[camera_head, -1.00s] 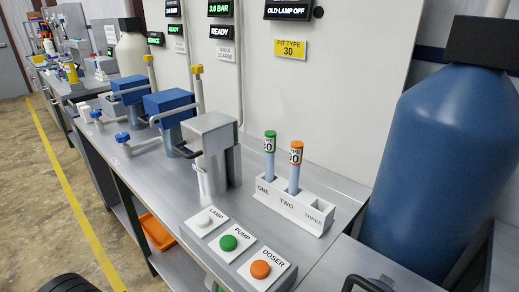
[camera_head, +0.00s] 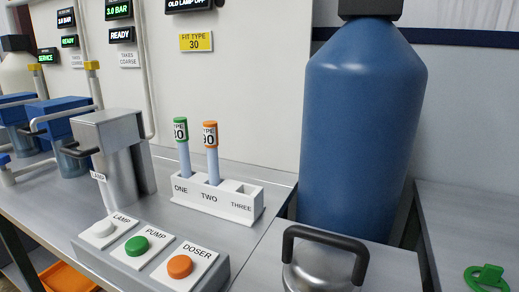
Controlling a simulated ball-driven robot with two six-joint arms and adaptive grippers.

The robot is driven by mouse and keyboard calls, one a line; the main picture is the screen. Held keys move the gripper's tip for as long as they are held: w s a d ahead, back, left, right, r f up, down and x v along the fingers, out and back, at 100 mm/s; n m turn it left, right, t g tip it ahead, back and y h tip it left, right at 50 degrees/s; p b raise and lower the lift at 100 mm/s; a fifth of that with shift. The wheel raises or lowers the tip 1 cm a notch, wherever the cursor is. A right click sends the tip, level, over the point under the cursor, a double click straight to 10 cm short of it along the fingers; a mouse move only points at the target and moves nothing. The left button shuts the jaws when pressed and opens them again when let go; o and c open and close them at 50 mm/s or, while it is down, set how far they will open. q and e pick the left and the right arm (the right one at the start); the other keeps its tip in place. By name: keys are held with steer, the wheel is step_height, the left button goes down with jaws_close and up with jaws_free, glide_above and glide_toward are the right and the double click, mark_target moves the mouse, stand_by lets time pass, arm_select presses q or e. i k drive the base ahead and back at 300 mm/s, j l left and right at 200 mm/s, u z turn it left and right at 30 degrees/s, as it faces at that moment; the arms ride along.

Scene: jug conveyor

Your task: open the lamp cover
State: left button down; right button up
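A grey metal lamp housing (camera_head: 124,172) stands on the bench at the left, with a small LAMP tag on its front left. Its boxy cover (camera_head: 108,128) sits level on top and looks closed, with a dark handle (camera_head: 80,150) on its left side. Next to it, a white rack (camera_head: 218,202) holds a green-capped tube (camera_head: 183,150) in slot ONE and an orange-capped tube (camera_head: 212,155) in slot TWO. Slot THREE looks empty. A yellow sign reading FIT TYPE 30 (camera_head: 195,41) hangs on the wall panel. Neither gripper is in view.
A button panel with white LAMP (camera_head: 103,229), green PUMP (camera_head: 137,245) and orange DOSER (camera_head: 179,266) buttons is in front. A metal dome with a black handle (camera_head: 325,236) and a large blue tank (camera_head: 363,125) stand at the right. Blue-topped units line the left.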

mark_target(102, 133)
steer(key=j+u, duration=0.2)
steer(key=u, duration=0.6)
steer(key=k, duration=0.05)
